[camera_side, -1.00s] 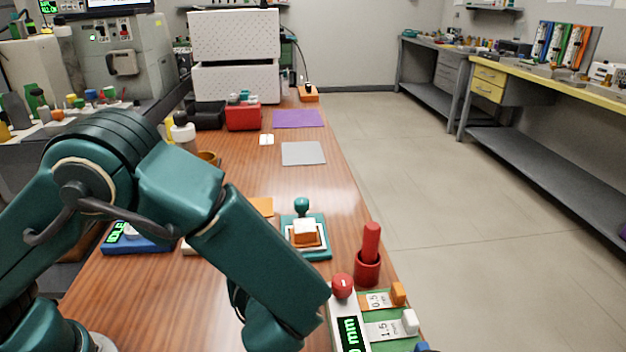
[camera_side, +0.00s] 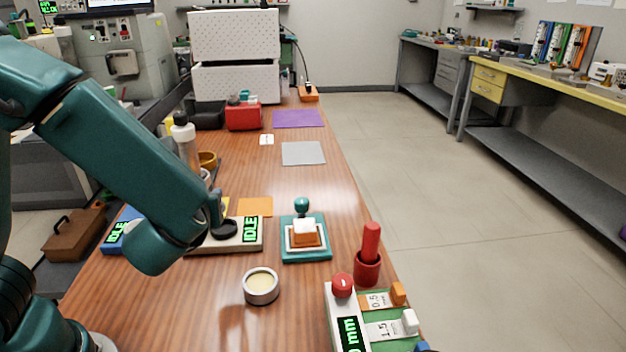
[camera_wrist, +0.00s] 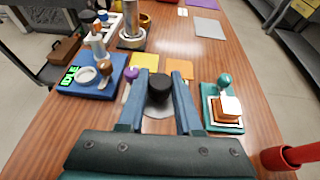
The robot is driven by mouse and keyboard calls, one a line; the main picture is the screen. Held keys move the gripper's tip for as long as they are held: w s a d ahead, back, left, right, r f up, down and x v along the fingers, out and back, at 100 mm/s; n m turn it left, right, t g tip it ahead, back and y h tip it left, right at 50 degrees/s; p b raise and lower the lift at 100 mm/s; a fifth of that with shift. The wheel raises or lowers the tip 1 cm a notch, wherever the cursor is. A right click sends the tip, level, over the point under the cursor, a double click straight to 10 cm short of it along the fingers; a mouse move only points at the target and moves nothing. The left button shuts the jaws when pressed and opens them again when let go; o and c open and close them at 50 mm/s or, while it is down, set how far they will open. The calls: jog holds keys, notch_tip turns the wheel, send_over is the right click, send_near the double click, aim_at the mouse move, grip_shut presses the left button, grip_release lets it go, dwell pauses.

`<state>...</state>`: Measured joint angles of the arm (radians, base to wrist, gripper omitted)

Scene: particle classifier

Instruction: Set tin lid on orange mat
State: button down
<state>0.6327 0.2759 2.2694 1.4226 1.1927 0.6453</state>
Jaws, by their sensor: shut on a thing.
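In the wrist view, the two fingers of my gripper (camera_wrist: 160,90) are shut on a black knob. Below it is a round grey disc, the tin lid (camera_wrist: 160,112), partly covered by the fingers. The orange mat (camera_wrist: 179,67) lies flat beyond the fingertips, slightly right of centre; it also shows in the side view (camera_side: 255,206), bare where visible. An open round tin (camera_side: 261,286) with pale contents stands on the bench. In the side view my forearm hides most of the gripper, and I cannot clearly make out the lid there.
A yellow mat (camera_wrist: 145,61) lies left of the orange one. A white device with an IDLE display (camera_side: 238,238) stands in front of the orange mat. A teal stand with an orange-and-white block (camera_side: 305,236) is to the right. A blue device (camera_wrist: 90,78) is at left.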

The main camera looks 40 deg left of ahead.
jog(key=w+a+m+h, duration=0.1)
jog(key=w+a, duration=0.5)
jog(key=w, duration=0.4)
jog(key=a+f+n+g+y, duration=0.1)
jog(key=a+f+n+y, duration=0.1)
jog(key=a, duration=0.9)
send_over(256, 207)
notch_tip(256, 207, down, 7)
jog(key=shift+s+r, duration=0.1)
jog(key=shift+f, duration=2.05)
jog(key=c, duration=0.6)
grip_release()
jog(key=shift+f, duration=0.1)
